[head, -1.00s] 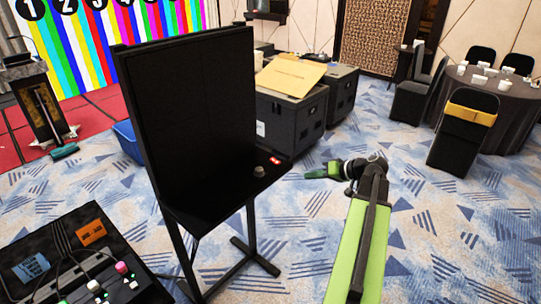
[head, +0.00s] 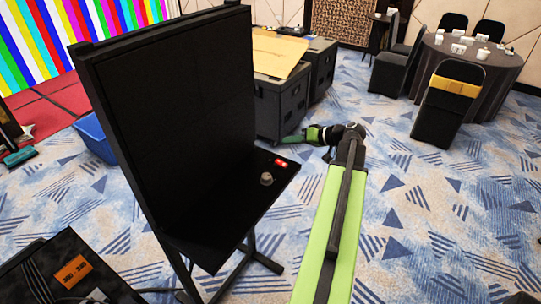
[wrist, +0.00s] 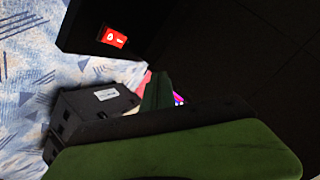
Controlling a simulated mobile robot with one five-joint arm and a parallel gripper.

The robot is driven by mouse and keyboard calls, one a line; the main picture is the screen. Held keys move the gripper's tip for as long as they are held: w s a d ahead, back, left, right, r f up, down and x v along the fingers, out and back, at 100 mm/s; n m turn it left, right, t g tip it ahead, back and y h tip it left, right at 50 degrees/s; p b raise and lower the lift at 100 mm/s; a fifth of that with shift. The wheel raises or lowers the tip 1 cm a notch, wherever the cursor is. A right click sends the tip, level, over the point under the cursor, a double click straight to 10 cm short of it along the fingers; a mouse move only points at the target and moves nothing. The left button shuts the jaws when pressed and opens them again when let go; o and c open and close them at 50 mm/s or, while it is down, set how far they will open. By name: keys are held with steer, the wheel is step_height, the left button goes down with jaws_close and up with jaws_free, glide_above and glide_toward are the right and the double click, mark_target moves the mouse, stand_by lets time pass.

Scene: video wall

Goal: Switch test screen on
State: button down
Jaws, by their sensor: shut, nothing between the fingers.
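The test screen (head: 180,110) is a tall black panel on a stand, and its face is dark. A small shelf (head: 235,205) at its foot carries a lit red rocker switch (head: 281,163) and a grey round knob (head: 266,179). The red switch also shows in the wrist view (wrist: 114,37), at the upper left on a black surface. My gripper (head: 292,139) has green fingers. It is shut and empty, just beyond the shelf's right end in the head view, apart from the switch in the picture. A green finger fills the bottom of the wrist view.
Black cases (head: 268,107) with a cardboard sheet (head: 277,52) stand behind the screen. A control desk (head: 65,270) with an orange label is at the lower left. A blue bin (head: 92,135) stands left of the screen. Carpet is clear to the right, before the chairs and round table (head: 470,60).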

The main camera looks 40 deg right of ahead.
mark_target(282, 163)
steer(key=shift+r, duration=0.1)
steer(key=f+b, duration=0.2)
steer(key=w+f+b, duration=0.1)
steer(key=f+b, duration=0.2)
steer(key=w+f+b, duration=0.1)
steer(key=f+b, duration=0.2)
steer(key=shift+w+a, duration=0.15)
steer(key=shift+a, duration=0.1)
steer(key=shift+w+f, duration=0.2)
steer(key=shift+f, duration=0.05)
steer(key=shift+b, duration=0.3)
stand_by(1.5)
steer(key=shift+w+a+f+b, duration=0.1)
steer(key=shift+f+b, duration=0.2)
steer(key=shift+f, duration=0.05)
steer(key=shift+w+f+b, duration=0.1)
steer(key=shift+f+b, duration=0.3)
stand_by(0.5)
steer(key=shift+s+r+p, duration=0.25)
steer(key=shift+r+p, duration=0.55)
